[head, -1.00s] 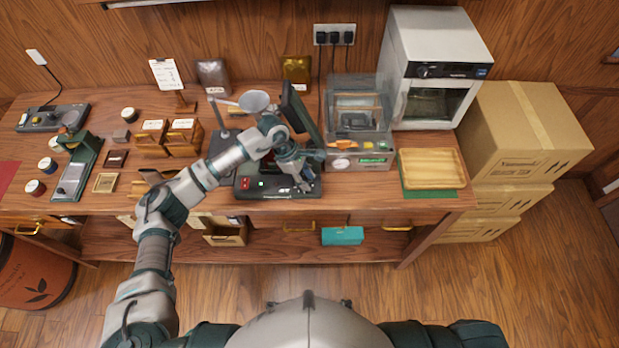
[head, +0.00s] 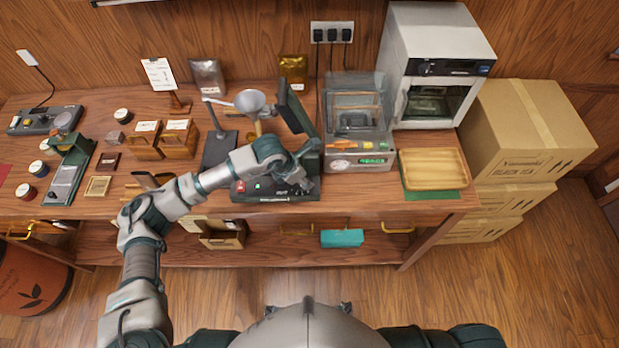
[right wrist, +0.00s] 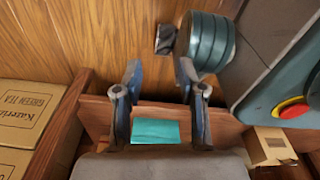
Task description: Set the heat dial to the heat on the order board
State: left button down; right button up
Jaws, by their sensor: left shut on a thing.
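The order board (head: 159,74) is a small white sheet on a wooden stand at the back left of the bench; its writing is too small to read. My left gripper (head: 298,187) is at the right end of that panel, shut on what appears to be the heat dial. The fingers hide the dial, so its setting cannot be read. My right gripper (right wrist: 158,75) shows in the right wrist view, open and empty, away from the bench top.
Right of the press stand a clear-lidded sealer (head: 357,150), a wooden tray (head: 433,169) on a green mat and a white oven (head: 440,40). Cardboard boxes (head: 530,130) are stacked at the right. A teal box (head: 342,238) lies on the lower shelf.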

pick_arm(q)
jog(key=c, duration=1.8)
grip_release()
jog(key=n, duration=0.2)
jog(key=n+y+b, duration=0.1)
jog(key=a+f+n+t+b, duration=0.1)
jog(key=n, duration=0.1)
jog(key=shift+s+a+f+n+y, duration=0.1)
jog(key=shift+s+n+y, duration=0.2)
jog(key=shift+s+y, duration=0.1)
jog(key=shift+c, duration=0.2)
jog(key=shift+s+a+n+t, duration=0.2)
jog(key=shift+a+n+t, duration=0.1)
jog(key=shift+n, duration=0.2)
jog(key=shift+d+r, duration=0.1)
jog(key=shift+r, duration=0.1)
pick_arm(e)
jog(key=w+a+r, duration=0.1)
jog(key=w+r, duration=0.2)
jog(key=w, duration=0.2)
jog(key=shift+w+a, duration=0.15)
jog(key=shift+a, duration=0.1)
pick_arm(q)
jog(key=shift+d+r, duration=0.15)
pick_arm(e)
jog(key=shift+d+f, duration=0.1)
jog(key=shift+d, duration=0.05)
pick_arm(q)
jog(key=shift+w+r, duration=0.2)
jog(key=shift+w, duration=0.05)
